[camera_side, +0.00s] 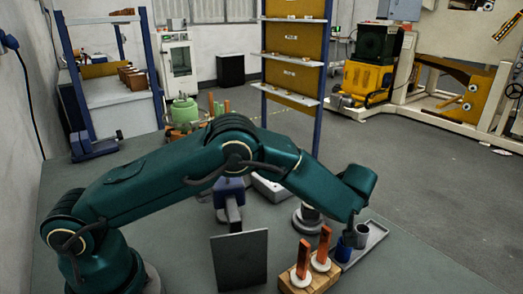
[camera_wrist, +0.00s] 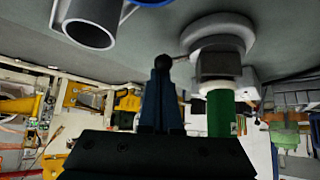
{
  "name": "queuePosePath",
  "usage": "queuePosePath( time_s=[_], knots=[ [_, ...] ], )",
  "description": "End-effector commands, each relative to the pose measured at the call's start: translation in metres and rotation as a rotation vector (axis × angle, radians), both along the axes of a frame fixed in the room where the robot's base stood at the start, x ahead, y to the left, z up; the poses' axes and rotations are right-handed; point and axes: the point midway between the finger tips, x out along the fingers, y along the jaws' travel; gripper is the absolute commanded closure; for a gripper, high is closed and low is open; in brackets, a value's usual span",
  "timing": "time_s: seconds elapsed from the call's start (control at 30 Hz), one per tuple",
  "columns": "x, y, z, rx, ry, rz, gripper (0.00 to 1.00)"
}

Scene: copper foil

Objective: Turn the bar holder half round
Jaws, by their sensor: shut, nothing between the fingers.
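In the side view, two copper-coloured bars (camera_side: 325,244) stand upright in white round collars on a wooden block (camera_side: 309,279) near the front edge; this block looks like the bar holder. I cannot make it out in the wrist view. My gripper (camera_side: 351,223) is behind and above the block, close to the cups on the tray. In the wrist view my gripper (camera_wrist: 163,63) has its two dark blue fingers together, with nothing between them. A round grey base with a dark block on it (camera_wrist: 217,60) is beside the fingers.
A grey tray (camera_side: 376,234) holds a blue cup (camera_side: 344,248) and a grey cup (camera_side: 362,236), right beside my gripper. The grey cup also shows in the wrist view (camera_wrist: 92,24). A dark upright plate (camera_side: 240,260) stands left of the block.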

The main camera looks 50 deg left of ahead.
Motion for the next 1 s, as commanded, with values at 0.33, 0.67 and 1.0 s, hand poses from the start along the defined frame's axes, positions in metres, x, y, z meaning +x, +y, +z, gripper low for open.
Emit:
queuePosePath(
  time_s=[0.33, 0.67, 1.0],
  knots=[
    [-0.002, -0.003, 0.000, 0.000, 0.000, 0.000, 1.00],
    [-0.007, -0.009, 0.000, 0.000, 0.002, -0.001, 1.00],
    [-0.015, -0.016, 0.000, 0.000, 0.002, -0.001, 1.00]
  ],
)
